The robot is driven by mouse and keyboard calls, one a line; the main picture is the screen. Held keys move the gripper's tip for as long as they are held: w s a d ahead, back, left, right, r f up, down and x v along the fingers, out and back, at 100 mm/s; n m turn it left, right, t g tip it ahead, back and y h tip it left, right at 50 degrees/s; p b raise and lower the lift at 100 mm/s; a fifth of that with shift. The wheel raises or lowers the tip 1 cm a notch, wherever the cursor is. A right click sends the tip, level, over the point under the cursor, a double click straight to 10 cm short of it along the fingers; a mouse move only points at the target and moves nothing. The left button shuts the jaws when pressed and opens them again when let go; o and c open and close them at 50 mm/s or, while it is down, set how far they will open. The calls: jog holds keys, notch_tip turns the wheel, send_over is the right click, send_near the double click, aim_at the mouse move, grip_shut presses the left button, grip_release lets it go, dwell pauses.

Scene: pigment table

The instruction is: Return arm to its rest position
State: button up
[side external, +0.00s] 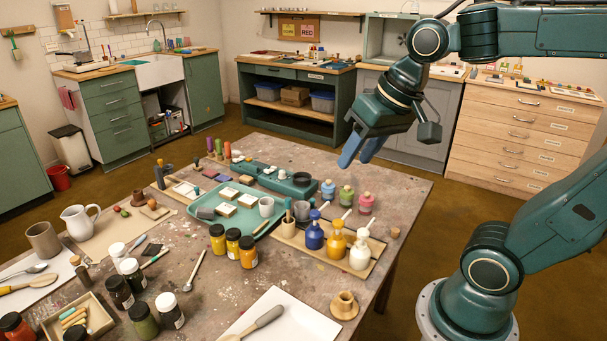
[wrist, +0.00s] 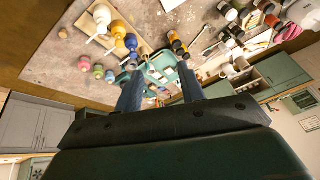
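My gripper (side external: 362,150) is raised above the far right part of the pigment table (side external: 413,194), apart from everything on it. Its two blue-grey fingers point down and to the left in the side view. In the wrist view the fingers of my gripper (wrist: 160,93) stand apart with a clear gap between them and nothing held. The table surface shows through the gap, well beyond the fingertips.
A teal tray (side external: 235,233) holds small blocks and a cup. Blue, yellow and white pump bottles (side external: 337,244) stand on a board to its right. Several small coloured jars (side external: 347,195) stand near the table's far right side. Cabinets (side external: 525,135) line the back wall. Air around my gripper is clear.

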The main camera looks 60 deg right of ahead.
jog(key=s+a+f+n, duration=0.1)
jog(key=s+f+n, duration=0.1)
jog(key=s+n, duration=0.2)
jog(key=shift+s+t, duration=0.3)
jog(key=shift+s, duration=0.85)
